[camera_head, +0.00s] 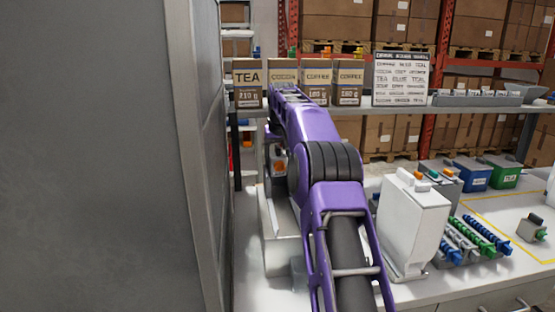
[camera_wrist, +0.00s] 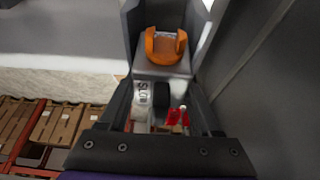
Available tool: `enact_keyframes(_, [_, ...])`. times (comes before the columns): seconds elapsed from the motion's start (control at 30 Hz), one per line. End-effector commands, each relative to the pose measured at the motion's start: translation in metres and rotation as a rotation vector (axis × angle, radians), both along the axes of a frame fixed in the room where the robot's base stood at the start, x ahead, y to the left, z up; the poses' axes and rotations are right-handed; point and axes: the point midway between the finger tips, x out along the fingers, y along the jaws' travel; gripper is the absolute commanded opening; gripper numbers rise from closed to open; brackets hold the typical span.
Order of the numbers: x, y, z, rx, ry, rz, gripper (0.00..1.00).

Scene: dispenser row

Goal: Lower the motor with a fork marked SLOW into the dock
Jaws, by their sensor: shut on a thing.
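My gripper (camera_wrist: 165,76) is shut on a grey motor (camera_wrist: 158,69) with an orange fork (camera_wrist: 166,46) on its end. A white face with dark letters (camera_wrist: 142,90) shows between the fingers; it seems to read SLO, with the rest unclear. In the head view an orange part (camera_head: 280,167) and grey body show left of my purple arm, which hides most of my gripper.
A tall grey panel (camera_head: 110,150) stands close on the left. A white dispenser (camera_head: 412,225) stands right of my arm, with blue and green augers (camera_head: 487,236) beside it. A small motor with a green fork (camera_head: 532,229) lies at the right. Labelled bags (camera_head: 316,82) line the shelf behind.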

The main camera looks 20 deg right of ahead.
Motion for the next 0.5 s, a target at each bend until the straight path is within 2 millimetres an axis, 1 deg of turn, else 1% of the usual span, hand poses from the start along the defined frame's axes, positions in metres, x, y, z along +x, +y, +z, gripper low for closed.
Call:
enact_keyframes(0.03, [-0.0006, 0.0002, -0.0043, 0.001, 0.006, 0.000, 0.00])
enact_keyframes(0.5, [-0.0018, 0.0005, -0.0096, 0.004, 0.018, 0.000, 0.00])
